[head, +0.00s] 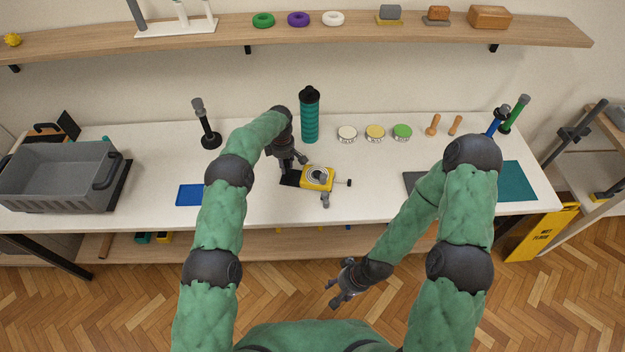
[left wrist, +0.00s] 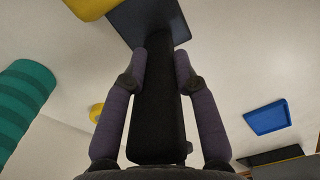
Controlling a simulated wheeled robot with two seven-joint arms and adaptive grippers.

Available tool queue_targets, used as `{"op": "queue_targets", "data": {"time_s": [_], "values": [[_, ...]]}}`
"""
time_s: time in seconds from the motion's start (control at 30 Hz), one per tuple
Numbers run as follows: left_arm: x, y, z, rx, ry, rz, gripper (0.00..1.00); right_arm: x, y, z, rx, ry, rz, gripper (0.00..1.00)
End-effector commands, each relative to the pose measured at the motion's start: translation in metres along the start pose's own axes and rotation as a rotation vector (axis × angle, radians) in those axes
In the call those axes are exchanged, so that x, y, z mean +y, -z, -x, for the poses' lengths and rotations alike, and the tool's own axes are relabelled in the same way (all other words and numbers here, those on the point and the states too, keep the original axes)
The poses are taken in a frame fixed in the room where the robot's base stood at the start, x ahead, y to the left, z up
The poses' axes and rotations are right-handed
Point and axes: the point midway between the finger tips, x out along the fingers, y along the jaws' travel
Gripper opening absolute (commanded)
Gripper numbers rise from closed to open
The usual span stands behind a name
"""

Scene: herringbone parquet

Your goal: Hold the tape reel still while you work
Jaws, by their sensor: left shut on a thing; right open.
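The tape reel (head: 317,177) lies on the white table, with a yellow body, a round white-and-grey face and a crank-like rod to its right. A yellow edge (left wrist: 92,8) shows at the top of the left wrist view. My left gripper (head: 297,162) is just left of the yellow body. Its fingers (left wrist: 160,70) are shut on a long black handle (left wrist: 157,110), which reaches toward a dark plate (left wrist: 150,20) beside the yellow body. Whether handle and reel are one piece I cannot tell. My right gripper (head: 343,290) is open and empty, in front of the table over the floor.
A teal bottle (head: 310,118) stands behind the reel, with several tins (head: 375,133) to its right. A blue mat (head: 191,195) and a grey crate (head: 62,178) are left. A teal mat (head: 517,182) is right. A shelf (head: 360,30) hangs above.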

Motion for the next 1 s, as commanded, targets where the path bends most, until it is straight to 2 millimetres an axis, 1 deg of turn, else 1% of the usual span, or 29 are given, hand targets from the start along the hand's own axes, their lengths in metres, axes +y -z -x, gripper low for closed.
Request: {"op": "queue_targets", "data": {"time_s": [0.03, 0.07, 0.1, 1.0], "values": [[0.0001, 0.0001, 0.0000, 0.000, 0.000, 0.000, 0.12, 0.0000, 0.0000, 0.0000, 0.000, 0.000, 0.000, 0.51], [0.0001, 0.0001, 0.0001, 0.000, 0.000, 0.000, 0.03, 0.0000, 0.0000, 0.0000, 0.000, 0.000, 0.000, 0.51], [0.0001, 0.0001, 0.0000, 0.000, 0.000, 0.000, 0.00, 0.0000, 0.0000, 0.0000, 0.000, 0.000, 0.000, 0.51], [-0.0007, -0.0002, -0.0040, 0.000, 0.002, -0.001, 0.00, 0.0010, 0.0001, -0.0029, 0.000, 0.000, 0.000, 0.51]]}}
